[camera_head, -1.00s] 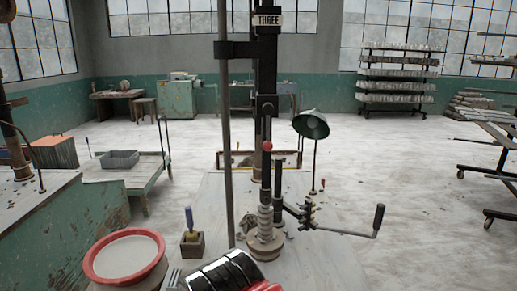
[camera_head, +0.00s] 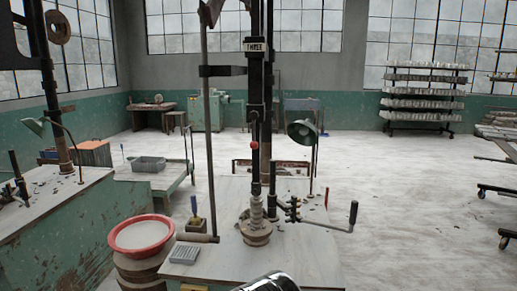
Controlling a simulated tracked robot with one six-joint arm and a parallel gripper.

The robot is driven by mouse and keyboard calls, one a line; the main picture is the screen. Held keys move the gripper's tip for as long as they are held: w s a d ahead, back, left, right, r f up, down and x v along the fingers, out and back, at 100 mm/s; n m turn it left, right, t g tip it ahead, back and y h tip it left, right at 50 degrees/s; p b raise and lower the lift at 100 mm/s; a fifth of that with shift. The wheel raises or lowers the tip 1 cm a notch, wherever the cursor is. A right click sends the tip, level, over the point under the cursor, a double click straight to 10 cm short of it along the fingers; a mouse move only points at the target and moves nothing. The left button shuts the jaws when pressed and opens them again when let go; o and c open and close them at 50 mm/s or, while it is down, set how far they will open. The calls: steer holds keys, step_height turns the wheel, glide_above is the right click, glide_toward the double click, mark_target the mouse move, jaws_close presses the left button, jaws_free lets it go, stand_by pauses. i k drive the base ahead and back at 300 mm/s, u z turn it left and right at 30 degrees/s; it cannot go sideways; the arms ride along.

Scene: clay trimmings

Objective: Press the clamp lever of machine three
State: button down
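Machine three, marked by its THREE sign (camera_head: 256,47), stands on a pale-topped bench (camera_head: 205,270) ahead of me. A red ball knob (camera_head: 254,145) tops an upright rod in front of its dark column. Below it a pale ribbed piece (camera_head: 256,212) stands on a round base (camera_head: 257,235). A black upright handle (camera_head: 272,178) stands just right of the rod. A crank with a black grip (camera_head: 353,214) reaches out right. I cannot tell for sure which is the clamp lever. Only a shiny dark part of my arm shows at the bottom edge; my gripper's fingers are out of view.
A red-rimmed basin (camera_head: 141,235) stands at the bench's left. A grey ridged block (camera_head: 184,254) and a blue-handled tool in a holder (camera_head: 195,222) lie near the bench's left edge. A green lamp (camera_head: 302,131) stands behind right. The floor at right is mostly clear.

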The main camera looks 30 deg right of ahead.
mark_target(254, 115)
steer(key=k, duration=0.1)
steer(key=u, duration=0.4)
steer(key=i, duration=1.1)
steer(key=z, duration=0.05)
